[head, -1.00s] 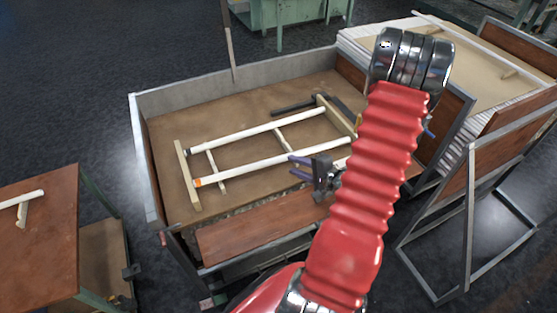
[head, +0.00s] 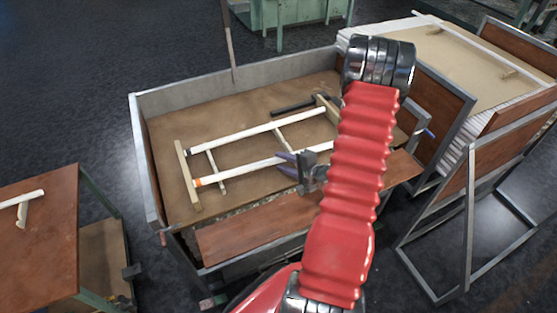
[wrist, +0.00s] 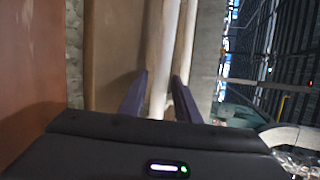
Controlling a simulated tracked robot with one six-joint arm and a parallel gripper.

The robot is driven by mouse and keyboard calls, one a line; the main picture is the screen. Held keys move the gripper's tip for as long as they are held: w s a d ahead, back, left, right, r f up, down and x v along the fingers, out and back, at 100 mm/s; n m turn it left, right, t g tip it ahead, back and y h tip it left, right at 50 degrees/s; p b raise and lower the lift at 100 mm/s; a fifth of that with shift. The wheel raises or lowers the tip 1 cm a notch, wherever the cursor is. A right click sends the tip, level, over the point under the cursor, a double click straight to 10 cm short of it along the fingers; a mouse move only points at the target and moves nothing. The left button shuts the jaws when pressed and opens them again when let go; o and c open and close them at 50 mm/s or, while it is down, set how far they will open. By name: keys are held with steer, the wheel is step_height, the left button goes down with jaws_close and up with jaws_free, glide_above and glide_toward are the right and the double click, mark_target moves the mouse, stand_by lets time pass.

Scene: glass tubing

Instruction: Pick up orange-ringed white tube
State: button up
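The orange-ringed white tube (head: 240,173) lies across wooden strips in the tray, with its orange ring at the left end. A second white tube (head: 255,129) with a dark-ringed end lies behind it, roughly parallel. My gripper (head: 283,164) is over the right part of the orange-ringed tube, its purple fingers pointing left. In the wrist view my gripper (wrist: 158,90) is open, with a white tube (wrist: 166,50) running between and beyond the fingers. It looks like the orange-ringed one, but its ring is not visible there. Contact cannot be told.
The tray (head: 147,150) has raised grey walls. A reddish-brown board (head: 265,227) lies along its near side. A dark tool (head: 292,107) lies behind the tubes. A side table (head: 45,235) stands at left, and a metal-framed rack (head: 470,205) at right.

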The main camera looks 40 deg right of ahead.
steer(key=shift+w+f, duration=0.2)
steer(key=shift+w, duration=0.3)
jaws_close()
stand_by(0.3)
